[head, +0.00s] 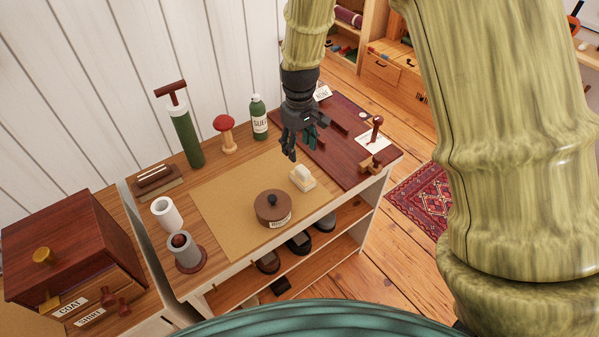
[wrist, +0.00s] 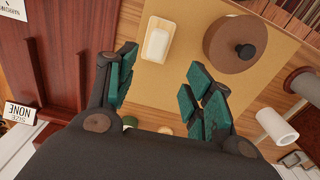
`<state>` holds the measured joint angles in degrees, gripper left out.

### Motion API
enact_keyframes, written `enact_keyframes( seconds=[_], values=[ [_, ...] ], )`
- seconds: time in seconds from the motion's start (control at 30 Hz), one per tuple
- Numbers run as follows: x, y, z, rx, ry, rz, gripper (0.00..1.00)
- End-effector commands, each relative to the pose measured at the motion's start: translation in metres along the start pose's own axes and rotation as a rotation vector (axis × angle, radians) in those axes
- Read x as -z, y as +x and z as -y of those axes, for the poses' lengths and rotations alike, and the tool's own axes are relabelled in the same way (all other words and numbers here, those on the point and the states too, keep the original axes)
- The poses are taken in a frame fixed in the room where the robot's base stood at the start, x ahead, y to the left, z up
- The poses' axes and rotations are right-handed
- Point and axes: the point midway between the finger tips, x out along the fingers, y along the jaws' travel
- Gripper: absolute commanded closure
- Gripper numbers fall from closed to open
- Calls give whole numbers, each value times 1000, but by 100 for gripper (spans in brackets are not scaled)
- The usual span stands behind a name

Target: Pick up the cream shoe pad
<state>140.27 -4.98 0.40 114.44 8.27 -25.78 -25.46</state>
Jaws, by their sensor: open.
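The cream shoe pad (head: 302,178) is a small pale block with a raised top part. It sits on the tan mat (head: 225,205) near the mat's right edge. In the wrist view the pad (wrist: 158,40) lies beyond my fingertips, toward the top and left of the gap's middle. My gripper (head: 289,150) hangs above the table, behind the pad in the head view. It is open and empty, with teal finger pads spread apart in the wrist view (wrist: 165,80). It does not touch the pad.
A round brown lidded pot (head: 272,207) stands close to the pad. A green bottle (head: 258,118), a red-topped mushroom-shaped thing (head: 225,135) and a green cylinder (head: 186,135) stand along the back. A dark red board (head: 335,150) lies at right with small stands.

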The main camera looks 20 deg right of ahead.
Motion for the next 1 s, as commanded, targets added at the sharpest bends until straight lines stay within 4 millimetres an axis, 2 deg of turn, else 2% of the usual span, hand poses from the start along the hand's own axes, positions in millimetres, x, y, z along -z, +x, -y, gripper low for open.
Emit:
enact_keyframes(
  seconds=[0.3,0.67,1.0],
  values=[
    [0,40,-3,2,5,5,48],
    [0,55,-3,2,3,4,48],
    [-4,88,-5,2,2,4,48]
  ],
)
